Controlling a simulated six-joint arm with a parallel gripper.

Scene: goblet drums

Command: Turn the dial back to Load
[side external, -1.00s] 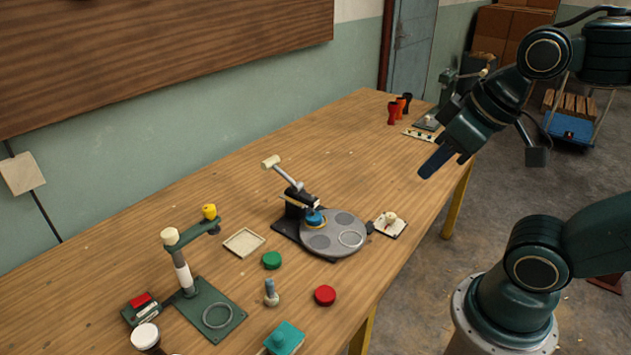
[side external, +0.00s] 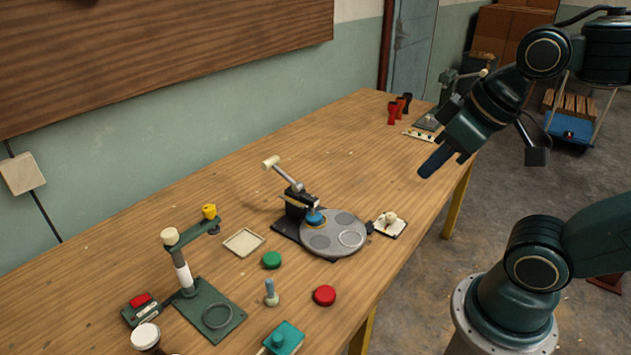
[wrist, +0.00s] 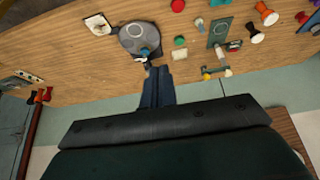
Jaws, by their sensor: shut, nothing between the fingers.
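The likely dial is a cream knob on a small white plate (side external: 390,224) at the bench's front edge, right of the grey round turntable (side external: 333,234). It also shows at the upper left of the wrist view (wrist: 97,24). Its markings are too small to read, so I cannot tell its setting. My gripper (side external: 430,170) is shut and empty, raised above the bench's right part and well apart from the dial. In the wrist view its dark fingers (wrist: 158,72) lie together, pointing towards the bench.
A lever press (side external: 298,202) stands at the turntable's back. A green stand (side external: 208,308), green cap (side external: 271,260), red cap (side external: 325,295) and teal block (side external: 284,338) lie to the left. Goblet drums (side external: 393,112) stand at the far end. The bench's middle back is clear.

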